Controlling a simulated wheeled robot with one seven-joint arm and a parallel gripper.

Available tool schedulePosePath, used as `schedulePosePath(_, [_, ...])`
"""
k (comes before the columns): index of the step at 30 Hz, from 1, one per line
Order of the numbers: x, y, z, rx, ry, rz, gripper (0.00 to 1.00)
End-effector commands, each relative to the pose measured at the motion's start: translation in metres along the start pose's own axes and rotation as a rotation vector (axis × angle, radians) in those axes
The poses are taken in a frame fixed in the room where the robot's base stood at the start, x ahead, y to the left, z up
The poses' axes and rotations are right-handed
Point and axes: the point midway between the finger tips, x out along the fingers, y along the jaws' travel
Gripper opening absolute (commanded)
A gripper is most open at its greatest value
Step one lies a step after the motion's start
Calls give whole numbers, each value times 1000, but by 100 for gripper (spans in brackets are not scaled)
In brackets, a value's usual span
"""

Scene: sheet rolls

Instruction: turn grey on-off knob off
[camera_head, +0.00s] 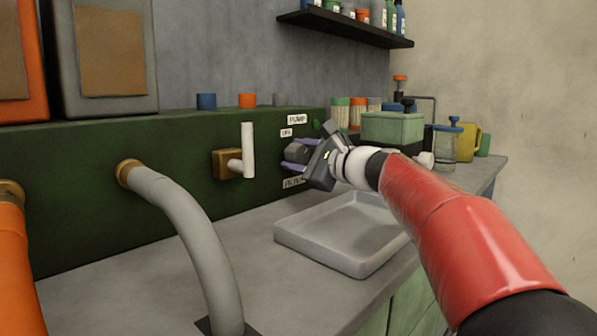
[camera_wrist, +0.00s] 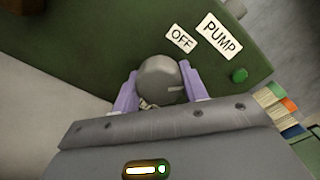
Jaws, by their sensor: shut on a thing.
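The grey knob (camera_wrist: 160,80) is on the dark green panel (camera_wrist: 100,40), with a light pointer line on its face. It also shows in the head view (camera_head: 297,151), partly hidden by my gripper. My gripper (camera_wrist: 158,88) has its two purple fingers on either side of the knob and is shut on it. In the wrist view the pointer line aims to the right, away from the OFF label (camera_wrist: 181,39). A PUMP label (camera_wrist: 219,37) and a green button or light (camera_wrist: 239,75) are beside it.
A white lever handle (camera_head: 248,150) on a brass valve stands left of the knob. A grey hose (camera_head: 190,225) curves from the panel. A shallow grey tray (camera_head: 345,235) lies below my gripper. Jars, a green box (camera_head: 392,127) and other containers stand behind my arm.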

Motion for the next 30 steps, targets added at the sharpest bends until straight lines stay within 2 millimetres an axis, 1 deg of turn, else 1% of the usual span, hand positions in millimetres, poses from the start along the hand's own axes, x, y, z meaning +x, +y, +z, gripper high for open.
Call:
schedulePosePath(2, [0,4,-3,-74,-1,-1,20])
schedulePosePath(18, [0,1,-1,-570,-1,0,20])
schedulePosePath(24, [0,0,0,-710,-2,2,20])
schedulePosePath(30, [0,0,0,-803,-1,3,20])
